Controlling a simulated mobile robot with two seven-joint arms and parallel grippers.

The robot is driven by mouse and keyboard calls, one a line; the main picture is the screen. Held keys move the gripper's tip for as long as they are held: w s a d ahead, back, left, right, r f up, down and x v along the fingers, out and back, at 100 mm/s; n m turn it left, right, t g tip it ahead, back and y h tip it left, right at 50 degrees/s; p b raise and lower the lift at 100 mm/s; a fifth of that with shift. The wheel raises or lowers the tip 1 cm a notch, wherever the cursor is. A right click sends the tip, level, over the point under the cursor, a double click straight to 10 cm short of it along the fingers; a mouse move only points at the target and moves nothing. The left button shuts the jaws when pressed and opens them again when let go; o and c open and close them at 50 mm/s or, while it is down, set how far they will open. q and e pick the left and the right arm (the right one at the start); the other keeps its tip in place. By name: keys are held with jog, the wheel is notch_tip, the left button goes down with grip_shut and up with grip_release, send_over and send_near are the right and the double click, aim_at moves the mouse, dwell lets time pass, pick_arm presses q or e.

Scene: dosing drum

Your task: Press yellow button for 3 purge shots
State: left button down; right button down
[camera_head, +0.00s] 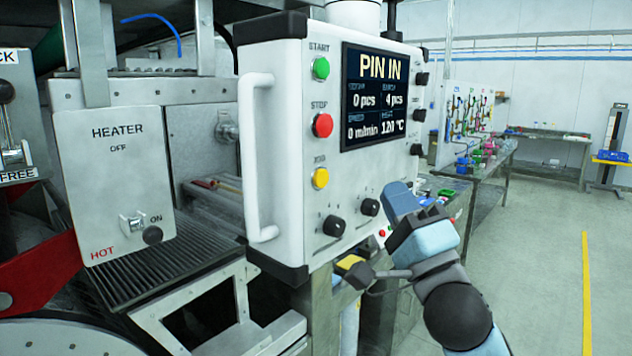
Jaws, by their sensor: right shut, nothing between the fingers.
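A white control panel (281,150) faces me with a green START button (321,68), a red STOP button (323,125) and a round yellow button (320,178) under a small blurred label. Its display (374,97) reads "PIN IN", with 0 pcs, 4 pcs, 0 m/min and about 120 °C. A second yellow-topped piece (353,262) on a dark body sits below the panel; I cannot tell whether it is a button. My right gripper (402,200) is shut and empty, by the panel's lower right corner, apart from the panel's yellow button. My left gripper is out of view.
A white handle (256,160) sticks out at the panel's left, and black knobs (334,226) sit below the buttons. A heater box (118,185) marked HOT stands at the left. A bench (487,180) is behind; the floor at right is clear.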

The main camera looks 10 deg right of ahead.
aim_at(321, 178)
jog(key=shift+d+r, duration=0.1)
dwell(0.3)
jog(key=w+a+b, duration=0.1)
jog(key=w+a, duration=0.4)
jog(key=w, duration=0.2)
jog(key=shift+a, duration=0.25)
dwell(2.1)
jog(key=shift+w+a+b, duration=0.3)
jog(key=shift+b, duration=0.05)
jog(key=shift+w+a, duration=0.2)
jog(key=shift+w, duration=0.1)
dwell(0.7)
jog(key=shift+s+d, duration=0.1)
jog(key=shift+s, duration=0.05)
jog(key=shift+s+d, duration=0.4)
jog(key=shift+s, duration=0.1)
